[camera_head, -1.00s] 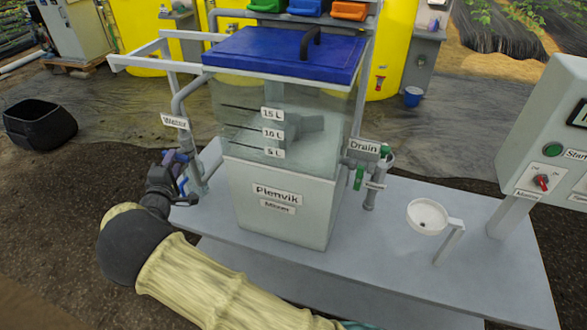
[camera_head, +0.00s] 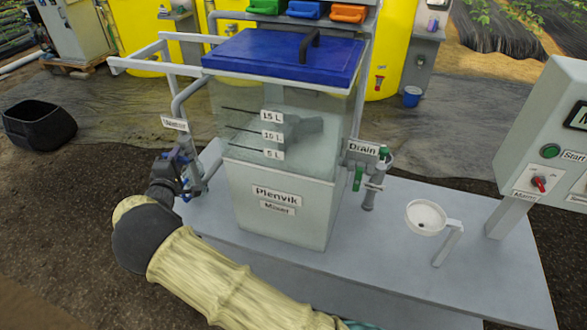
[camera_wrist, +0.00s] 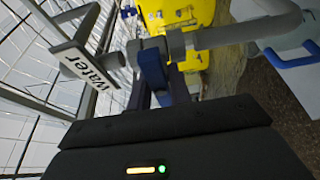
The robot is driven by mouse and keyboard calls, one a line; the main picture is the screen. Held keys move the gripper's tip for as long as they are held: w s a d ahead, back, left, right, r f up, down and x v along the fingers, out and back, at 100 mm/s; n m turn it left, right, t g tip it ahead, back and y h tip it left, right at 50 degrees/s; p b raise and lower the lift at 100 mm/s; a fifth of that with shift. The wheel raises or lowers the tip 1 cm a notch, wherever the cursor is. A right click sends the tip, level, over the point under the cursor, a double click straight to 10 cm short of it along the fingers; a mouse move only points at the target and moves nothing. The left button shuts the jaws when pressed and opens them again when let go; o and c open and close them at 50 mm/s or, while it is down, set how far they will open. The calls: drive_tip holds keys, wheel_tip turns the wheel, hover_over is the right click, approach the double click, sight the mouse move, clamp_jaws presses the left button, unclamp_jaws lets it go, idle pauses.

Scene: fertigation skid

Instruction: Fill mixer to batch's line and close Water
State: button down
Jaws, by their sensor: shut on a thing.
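The mixer (camera_head: 280,205) is a clear-walled tank with a blue lid (camera_head: 285,52) and marks at 5 L, 10 L and 15 L. Its liquid surface is faint, and I cannot tell the exact level. The Water label (camera_head: 174,124) hangs on the pipe at its left; it also shows in the wrist view (camera_wrist: 85,68). My gripper (camera_head: 184,172) is at the Water valve below that label, shut on the blue valve handle (camera_wrist: 152,70). My gripper (camera_wrist: 160,92) hides the handle's lower end. The handle's angle to the pipe is unclear.
The Drain valve (camera_head: 358,178) with a green handle is at the mixer's right. A white cup-shaped holder (camera_head: 425,217) and a control panel (camera_head: 545,150) stand further right on the grey bench (camera_head: 400,265). A white frame rail (camera_head: 150,60) runs above the Water pipe.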

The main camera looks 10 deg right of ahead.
idle(0.3)
drive_tip(key=shift+r+n+p, duration=0.25)
drive_tip(key=shift+n+p, duration=0.05)
drive_tip(key=shift+p, duration=0.8)
drive_tip(key=shift+n+g+p, duration=0.3)
drive_tip(key=shift+n+p, duration=0.1)
drive_tip(key=shift+p, duration=0.65)
drive_tip(key=n+p, duration=0.1)
drive_tip(key=p, duration=0.2)
drive_tip(key=shift+a, duration=0.1)
drive_tip(key=n+g+p, duration=0.1)
drive_tip(key=n+p, duration=0.1)
drive_tip(key=p, duration=0.2)
drive_tip(key=shift+n+g, duration=0.3)
drive_tip(key=shift+f+n+p, duration=0.3)
drive_tip(key=shift+n+p, duration=0.3)
drive_tip(key=shift+p, duration=0.2)
drive_tip(key=shift+f, duration=0.1)
